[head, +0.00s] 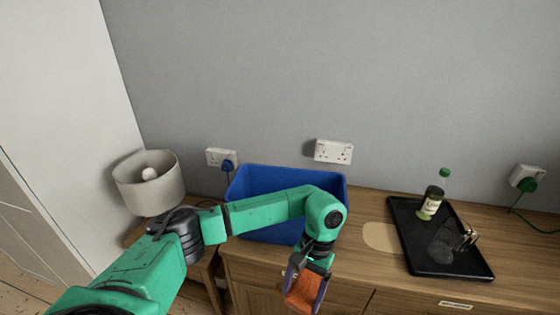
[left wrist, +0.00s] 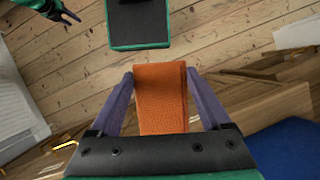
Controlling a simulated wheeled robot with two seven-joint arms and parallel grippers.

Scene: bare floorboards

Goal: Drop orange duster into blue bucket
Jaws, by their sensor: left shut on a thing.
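The orange duster (head: 300,291) hangs in my left gripper (head: 306,280), in front of the sideboard's front edge. In the left wrist view the duster (left wrist: 161,98) lies between the two purple fingers of my left gripper (left wrist: 161,82), which is shut on it. The blue bucket (head: 268,180) is a rectangular bin on the sideboard top, behind my left forearm, which hides part of its front. A blue corner of the bucket (left wrist: 290,150) shows at the lower right of the left wrist view. My right gripper (left wrist: 66,14) shows small at the upper left of that view.
The wooden sideboard (head: 375,275) carries a black tray (head: 470,266) at the right, with a green-capped bottle (head: 432,203) and a dark object (head: 452,242). A lamp (head: 149,183) stands at the left. Sockets (head: 333,151) are on the wall. A tan mat (head: 380,237) lies between bucket and tray.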

